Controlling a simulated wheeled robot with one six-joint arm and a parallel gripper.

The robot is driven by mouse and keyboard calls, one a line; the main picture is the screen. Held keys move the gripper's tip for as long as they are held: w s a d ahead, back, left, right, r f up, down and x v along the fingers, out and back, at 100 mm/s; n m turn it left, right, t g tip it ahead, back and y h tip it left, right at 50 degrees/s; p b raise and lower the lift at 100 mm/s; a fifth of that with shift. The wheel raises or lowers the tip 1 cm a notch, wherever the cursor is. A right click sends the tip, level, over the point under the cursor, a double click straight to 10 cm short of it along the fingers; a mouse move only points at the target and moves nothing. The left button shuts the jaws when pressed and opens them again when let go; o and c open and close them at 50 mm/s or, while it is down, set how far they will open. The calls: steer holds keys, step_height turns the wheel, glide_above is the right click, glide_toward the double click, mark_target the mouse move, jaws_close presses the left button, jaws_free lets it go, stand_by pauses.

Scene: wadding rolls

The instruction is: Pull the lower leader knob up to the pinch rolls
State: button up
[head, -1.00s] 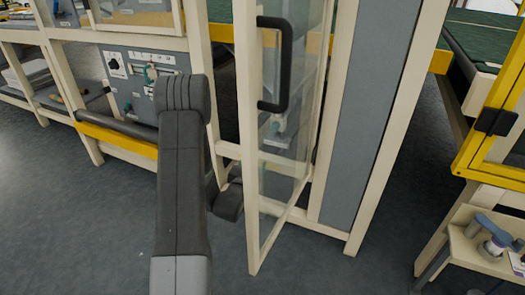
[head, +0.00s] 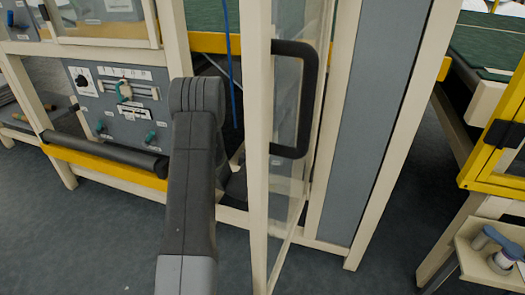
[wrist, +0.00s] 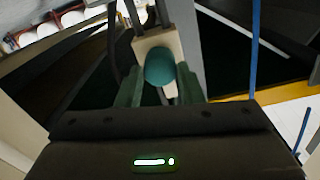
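A round teal knob (wrist: 160,67) shows in the wrist view, in front of a cream block (wrist: 145,43). I take it to be the lower leader knob. The two dark green fingers of my gripper (wrist: 160,78) stand on either side of it. I see no clear gap between fingers and knob, but cannot tell whether they grip it. In the head view my arm reaches in beside the open clear door, and its end and the knob are hidden. I cannot make out the pinch rolls.
The clear door (head: 258,190) with its black handle (head: 308,100) stands open close right of my arm. A grey control panel (head: 118,100) and a dark roller (head: 105,150) are at left. A blue cord (wrist: 255,45) hangs right of the knob. Floor is open at lower left.

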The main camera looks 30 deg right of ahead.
jaws_close()
step_height(320, 180, up, 31)
steer(key=p, duration=1)
steer(key=shift+f, duration=0.2)
steer(key=shift+w+r, duration=0.1)
steer(key=o, duration=0.8)
jaws_free()
steer(key=shift+o, duration=0.2)
steer(key=v, duration=1.4)
steer(key=shift+p, duration=0.3)
steer(key=shift+d, duration=0.1)
